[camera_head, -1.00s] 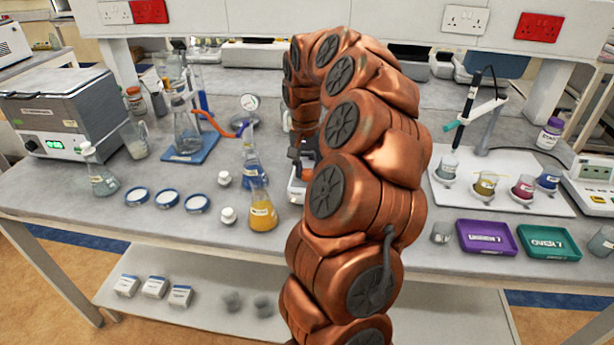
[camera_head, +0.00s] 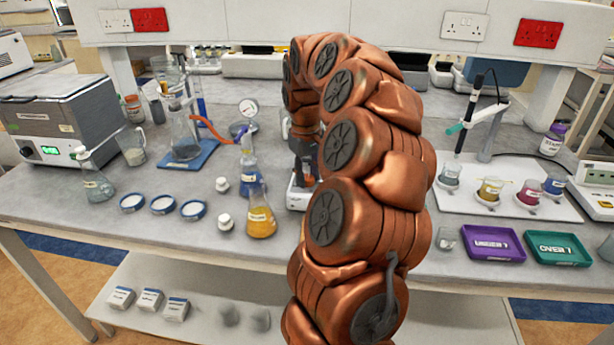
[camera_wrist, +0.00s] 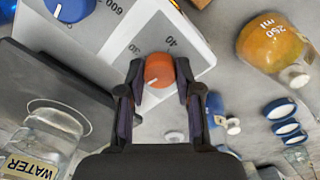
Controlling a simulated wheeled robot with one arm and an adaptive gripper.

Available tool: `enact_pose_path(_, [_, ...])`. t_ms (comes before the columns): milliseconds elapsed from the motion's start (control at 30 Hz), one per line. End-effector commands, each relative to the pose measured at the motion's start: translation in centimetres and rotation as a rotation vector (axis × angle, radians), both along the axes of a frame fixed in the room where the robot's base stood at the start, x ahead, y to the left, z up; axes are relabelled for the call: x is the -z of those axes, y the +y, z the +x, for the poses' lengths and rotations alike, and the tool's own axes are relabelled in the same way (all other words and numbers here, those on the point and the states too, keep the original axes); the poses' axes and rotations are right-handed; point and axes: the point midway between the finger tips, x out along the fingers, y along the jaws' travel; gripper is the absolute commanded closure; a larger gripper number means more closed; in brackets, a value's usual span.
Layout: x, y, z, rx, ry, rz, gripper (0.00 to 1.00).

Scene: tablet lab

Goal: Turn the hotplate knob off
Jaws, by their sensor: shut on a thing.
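The hotplate (camera_wrist: 115,42) has a pale front panel with printed numbers, among them 30, 40 and 600. Its orange-red knob (camera_wrist: 158,69) has a white pointer line, and a blue knob (camera_wrist: 70,8) is farther along the panel. My gripper (camera_wrist: 160,78) has its two dark fingers shut on the orange-red knob, one on each side. The pointer slants toward the lower left in the wrist view. In the head view, my copper arm hides most of the hotplate (camera_head: 299,196), and the grip on the knob cannot be made out there.
A flask of orange liquid (camera_head: 261,221) stands close left of the hotplate, with a blue flask (camera_head: 250,175) behind it. A beaker labelled WATER (camera_wrist: 45,140) also shows in the wrist view. Purple (camera_head: 492,244) and green trays (camera_head: 552,248) lie to the right.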

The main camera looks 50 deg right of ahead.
Motion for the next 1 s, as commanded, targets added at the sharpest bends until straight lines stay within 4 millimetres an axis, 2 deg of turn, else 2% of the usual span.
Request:
enact_pose_path(400, [0.01,-0.04,-0.12,-0.167,0.003,0.0,1.0])
enact_pose_path(900, [0.03,-0.02,-0.09,-0.186,0.003,0.0,1.0])
enact_pose_path(933, [0.03,-0.01,-0.09,-0.186,0.003,0.0,0.65])
enact_pose_path(1000, [0.02,-0.01,-0.08,-0.186,0.003,0.0,0.58])
